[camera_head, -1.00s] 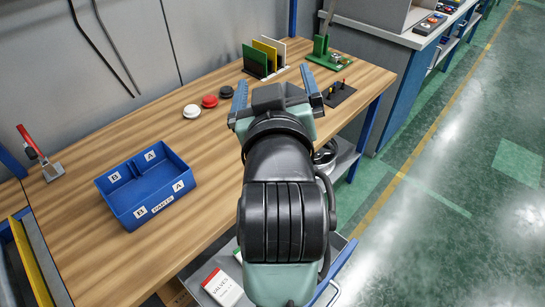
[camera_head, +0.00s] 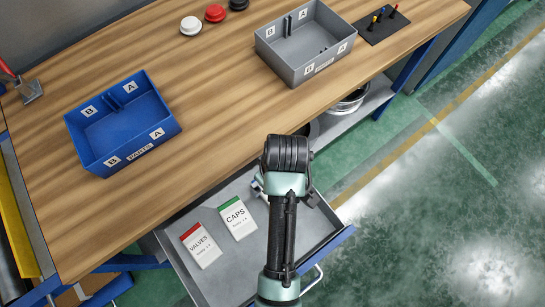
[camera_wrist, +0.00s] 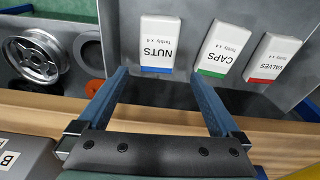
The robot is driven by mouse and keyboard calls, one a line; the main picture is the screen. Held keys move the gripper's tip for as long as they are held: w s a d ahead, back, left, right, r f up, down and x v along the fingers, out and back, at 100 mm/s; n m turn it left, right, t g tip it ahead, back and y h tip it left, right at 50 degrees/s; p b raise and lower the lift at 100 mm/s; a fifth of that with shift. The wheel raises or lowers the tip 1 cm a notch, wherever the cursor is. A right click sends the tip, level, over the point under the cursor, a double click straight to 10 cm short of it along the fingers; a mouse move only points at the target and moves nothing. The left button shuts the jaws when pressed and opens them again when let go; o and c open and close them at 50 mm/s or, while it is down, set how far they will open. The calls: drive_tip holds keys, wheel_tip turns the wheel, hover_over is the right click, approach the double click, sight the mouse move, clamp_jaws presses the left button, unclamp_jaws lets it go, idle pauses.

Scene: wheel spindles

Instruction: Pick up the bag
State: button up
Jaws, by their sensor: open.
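Several white bags lie flat in an open grey drawer (camera_head: 205,275). The bag with a red band, VALVES (camera_head: 201,246), is on the left in the head view, and the green-banded CAPS bag (camera_head: 238,217) is beside it. In the wrist view are the blue-banded NUTS bag (camera_wrist: 157,45), the CAPS bag (camera_wrist: 224,48) and the VALVES bag (camera_wrist: 274,58). The NUTS bag is hidden behind my arm in the head view. My gripper (camera_wrist: 161,72) is open and empty above the drawer, its fingertips on either side of the NUTS bag's banded end in the picture, apart from it.
The wooden bench (camera_head: 215,110) overhangs behind the drawer. On it stand a blue parts bin (camera_head: 165,132), a grey bin (camera_head: 325,82) and white and red round caps. A metal wheel (camera_wrist: 36,57) lies on the shelf beside the drawer. Floor at right is clear.

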drive_tip(key=f, duration=0.4)
drive_tip(key=shift+w+a+f, duration=0.2)
drive_tip(key=shift+w+f, duration=0.05)
drive_tip(key=f, duration=0.3)
drive_tip(key=f+b, duration=0.1)
drive_tip(key=shift+s+d+f, duration=0.15)
drive_tip(key=shift+d, duration=0.15)
drive_tip(key=shift+f, duration=0.45)
drive_tip(key=c, duration=1.1)
drive_tip(key=shift+c, duration=0.6)
drive_tip(key=shift+r, duration=0.15)
